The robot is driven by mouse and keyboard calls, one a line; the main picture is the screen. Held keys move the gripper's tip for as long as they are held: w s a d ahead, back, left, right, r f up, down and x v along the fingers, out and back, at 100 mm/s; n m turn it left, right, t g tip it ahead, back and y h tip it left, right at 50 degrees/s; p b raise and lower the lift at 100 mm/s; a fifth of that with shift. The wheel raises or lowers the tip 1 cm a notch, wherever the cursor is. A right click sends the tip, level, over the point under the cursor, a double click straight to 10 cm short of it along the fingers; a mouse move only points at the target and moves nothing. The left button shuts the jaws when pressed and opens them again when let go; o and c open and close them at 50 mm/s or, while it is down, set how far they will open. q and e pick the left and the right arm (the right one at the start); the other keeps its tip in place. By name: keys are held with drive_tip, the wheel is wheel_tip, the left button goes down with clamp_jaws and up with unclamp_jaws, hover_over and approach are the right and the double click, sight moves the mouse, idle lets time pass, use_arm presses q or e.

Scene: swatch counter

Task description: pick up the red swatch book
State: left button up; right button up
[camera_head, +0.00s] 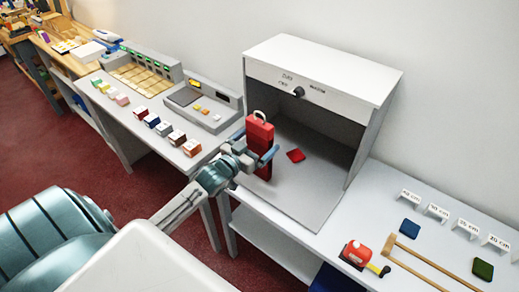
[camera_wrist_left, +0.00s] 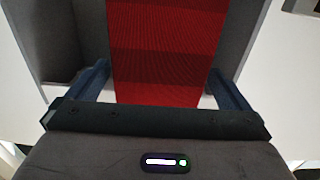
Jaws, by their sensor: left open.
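The red swatch book (camera_head: 260,133) stands upright at the front left of the grey viewing booth, with a pale ring at its top. My left gripper (camera_head: 254,156) is at the book, reaching in from the front left, with its fingers open. In the left wrist view the banded red face of the book (camera_wrist_left: 168,50) fills the space between the two blue fingers of my gripper (camera_wrist_left: 165,88). The fingers are on either side of it; whether they touch it I cannot tell. The gripper hides part of the book. My right gripper is not in view.
The booth (camera_head: 325,65) has a wall on each side and a roof. A small red square (camera_head: 295,155) lies on its floor. A red tape measure (camera_head: 357,253), wooden frame (camera_head: 420,262) and blue swatch (camera_head: 409,228) lie on the right counter. Small boxes (camera_head: 178,138) line the left counter.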

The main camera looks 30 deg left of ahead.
use_arm(q)
drive_tip(key=w, duration=0.3)
drive_tip(key=shift+d+b, duration=0.2)
drive_tip(key=shift+b, duration=0.1)
drive_tip(key=c, duration=1.2)
drive_tip(key=shift+r, duration=0.1)
